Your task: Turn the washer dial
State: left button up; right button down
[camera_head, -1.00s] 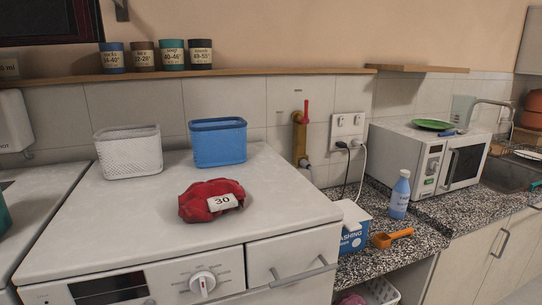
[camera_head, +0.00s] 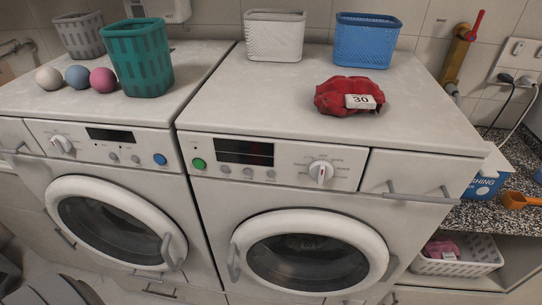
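Two white front-loading washers stand side by side. The right washer (camera_head: 285,185) has a white dial (camera_head: 321,171) at the right of its control panel, with a dark display and a green button to its left. The left washer (camera_head: 110,180) has a white dial (camera_head: 61,144) at the left of its panel, with a blue button at the right. The pointer marks on the dials are too small to read surely. Both round doors look closed.
On the right washer lie a red cloth (camera_head: 335,101) tagged 30, a white basket (camera_head: 274,38) and a blue basket (camera_head: 366,42). On the left washer are a green basket (camera_head: 138,62), a grey basket (camera_head: 78,36) and balls (camera_head: 77,77). A white basket (camera_head: 462,262) sits on a low shelf at right.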

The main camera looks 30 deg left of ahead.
aim_at(320, 171)
jog(key=u, duration=0.9)
jog(key=k, duration=0.85)
jog(key=z, duration=1.5)
